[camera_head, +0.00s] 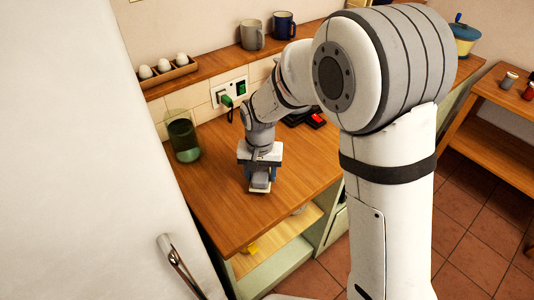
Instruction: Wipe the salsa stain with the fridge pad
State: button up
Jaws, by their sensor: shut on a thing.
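My gripper (262,174) points down over the wooden counter (215,203), left of the counter's middle. It is shut on a small pale block, which looks like the fridge pad (260,187). The pad is mostly hidden by the gripper. It is at or just above the counter top; I cannot tell if it touches. I see no salsa stain on the bare wood; it may be hidden under the pad or behind my arm.
A green glass jar (183,139) stands left of my gripper. A black item with red on it (316,120) lies behind, partly hidden by my arm. Mugs (252,35) and an egg holder (168,73) stand on the ledge. The counter's front is clear.

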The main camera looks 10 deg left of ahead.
jog(key=shift+s+r+p, duration=0.1)
jog(key=shift+r+p, duration=1.45)
jog(key=shift+r, duration=1.15)
jog(key=shift+a+f, duration=0.1)
